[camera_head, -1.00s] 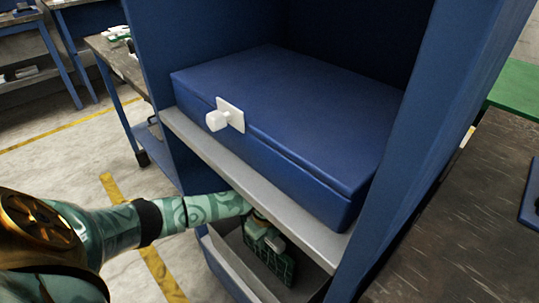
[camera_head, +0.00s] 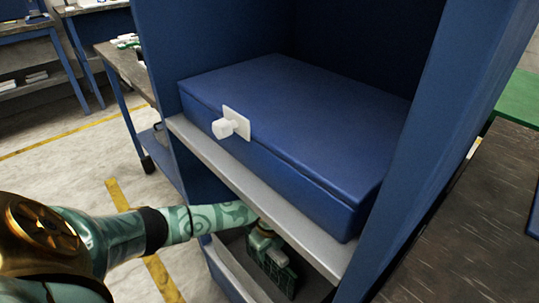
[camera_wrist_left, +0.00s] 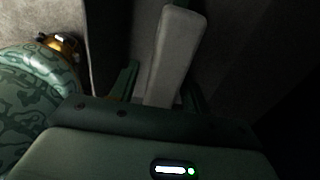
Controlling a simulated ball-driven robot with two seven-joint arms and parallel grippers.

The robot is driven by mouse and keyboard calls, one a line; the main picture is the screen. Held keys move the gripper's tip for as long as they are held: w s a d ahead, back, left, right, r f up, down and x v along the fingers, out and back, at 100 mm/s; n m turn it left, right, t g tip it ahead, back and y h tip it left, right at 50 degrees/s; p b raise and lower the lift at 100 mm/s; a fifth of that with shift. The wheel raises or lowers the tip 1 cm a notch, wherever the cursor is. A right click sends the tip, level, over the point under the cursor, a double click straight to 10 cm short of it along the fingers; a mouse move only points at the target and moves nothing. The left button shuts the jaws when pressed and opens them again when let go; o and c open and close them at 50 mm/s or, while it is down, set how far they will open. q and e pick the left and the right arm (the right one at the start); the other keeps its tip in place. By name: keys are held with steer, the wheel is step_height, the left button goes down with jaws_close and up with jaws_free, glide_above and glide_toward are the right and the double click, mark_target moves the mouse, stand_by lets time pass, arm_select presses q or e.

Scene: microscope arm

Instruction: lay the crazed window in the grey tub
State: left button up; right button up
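My left arm reaches low under the shelf, and my left gripper (camera_head: 270,260) is inside a grey-lined, blue-sided open container (camera_head: 228,262), which I take for the grey tub. In the left wrist view a pale grey slab (camera_wrist_left: 173,55) stands between the two dark green fingers (camera_wrist_left: 160,88) and about fills the gap. I take it for the crazed window; no crazing can be made out. The slab is hidden in the head view. Whether it touches the tub floor cannot be told. My right gripper is not in view.
A blue lidded box (camera_head: 290,120) with a white knob (camera_head: 231,124) stands on the grey shelf (camera_head: 262,205) just above my left arm. Blue cabinet walls (camera_head: 420,140) flank it. A dark worktop (camera_head: 465,225) is at the right. Floor at the left is open.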

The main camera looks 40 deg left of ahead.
arm_select(q)
steer(key=shift+r, duration=0.1)
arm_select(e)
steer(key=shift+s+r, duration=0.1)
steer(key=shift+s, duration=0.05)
arm_select(q)
step_height(320, 180, up, 5)
steer(key=shift+w+f+p, duration=0.15)
steer(key=shift+f+p, duration=0.05)
steer(key=shift+p, duration=1.05)
step_height(320, 180, up, 3)
steer(key=shift+r+p, duration=0.1)
steer(key=shift+p, duration=0.75)
steer(key=shift+r+p, duration=0.3)
steer(key=shift+r, duration=0.15)
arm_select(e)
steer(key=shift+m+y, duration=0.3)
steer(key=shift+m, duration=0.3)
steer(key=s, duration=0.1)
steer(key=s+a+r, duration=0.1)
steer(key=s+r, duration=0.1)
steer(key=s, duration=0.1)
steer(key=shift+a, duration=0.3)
